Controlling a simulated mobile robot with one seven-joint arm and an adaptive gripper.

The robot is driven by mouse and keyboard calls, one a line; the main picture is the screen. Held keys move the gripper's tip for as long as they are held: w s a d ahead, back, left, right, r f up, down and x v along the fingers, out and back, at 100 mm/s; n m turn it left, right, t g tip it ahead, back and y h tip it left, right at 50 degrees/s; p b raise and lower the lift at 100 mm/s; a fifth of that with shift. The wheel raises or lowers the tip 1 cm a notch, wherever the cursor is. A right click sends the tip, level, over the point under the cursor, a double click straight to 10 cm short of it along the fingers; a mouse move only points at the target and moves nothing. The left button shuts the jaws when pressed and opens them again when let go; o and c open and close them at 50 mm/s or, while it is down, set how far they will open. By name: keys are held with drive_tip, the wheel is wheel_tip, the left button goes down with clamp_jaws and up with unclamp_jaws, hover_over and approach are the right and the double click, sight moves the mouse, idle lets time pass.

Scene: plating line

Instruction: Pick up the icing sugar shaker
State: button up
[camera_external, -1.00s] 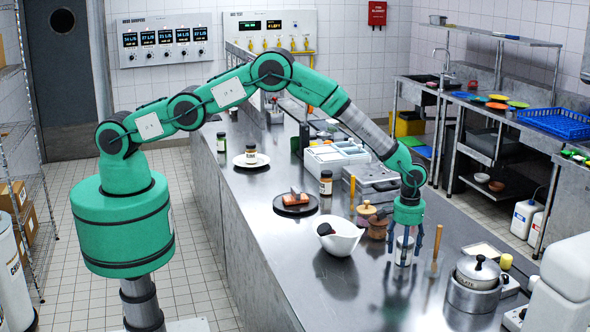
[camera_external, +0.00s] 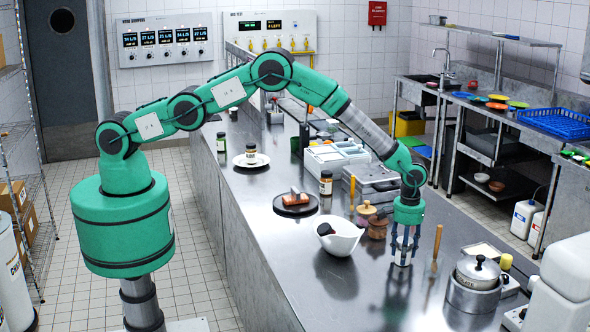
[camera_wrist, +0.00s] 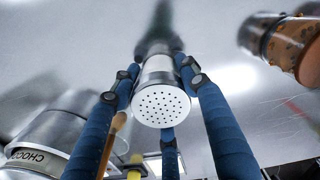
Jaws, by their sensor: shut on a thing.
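The icing sugar shaker (camera_wrist: 161,104) has a pale lid with many small holes. In the wrist view it is in the middle, between my blue fingers. My gripper (camera_external: 402,247) points straight down over the steel counter and is shut on the shaker; in the wrist view the fingers (camera_wrist: 163,90) close around its sides. In the external view the fingers mostly hide the shaker, and its base looks to be at the counter top. I cannot tell whether it is lifted.
A wooden-handled tool (camera_external: 436,249) stands close on the right. A metal pot (camera_external: 473,293) is at front right. The counter (camera_external: 340,290) in front is clear.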

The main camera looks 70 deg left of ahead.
drive_tip(key=shift+r+b, duration=0.5)
drive_tip(key=shift+r, duration=4.5)
